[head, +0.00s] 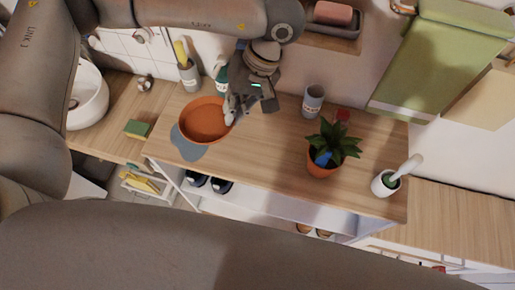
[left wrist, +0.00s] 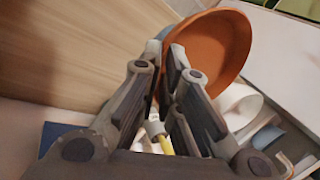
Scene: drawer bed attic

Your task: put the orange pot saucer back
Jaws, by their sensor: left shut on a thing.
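The orange pot saucer (head: 205,121) is a round shallow dish over the left part of the wooden counter. My left gripper (head: 231,112) is shut on its right rim. In the left wrist view the saucer (left wrist: 228,42) shows past the fingers (left wrist: 172,75), tilted in that picture. I cannot tell how far it is above the counter. An orange pot (head: 322,164) with a spiky green plant (head: 334,142) stands to the right on the counter; a blue item (head: 323,158) shows at the plant. My right gripper is not in view.
A flat grey-blue patch (head: 188,149) lies on the counter (head: 260,155) beneath the saucer's near left side. A grey cup (head: 313,99) stands behind the plant, a white holder (head: 384,184) at right. A sponge (head: 138,129) and basin (head: 90,103) are left. The counter between saucer and plant is clear.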

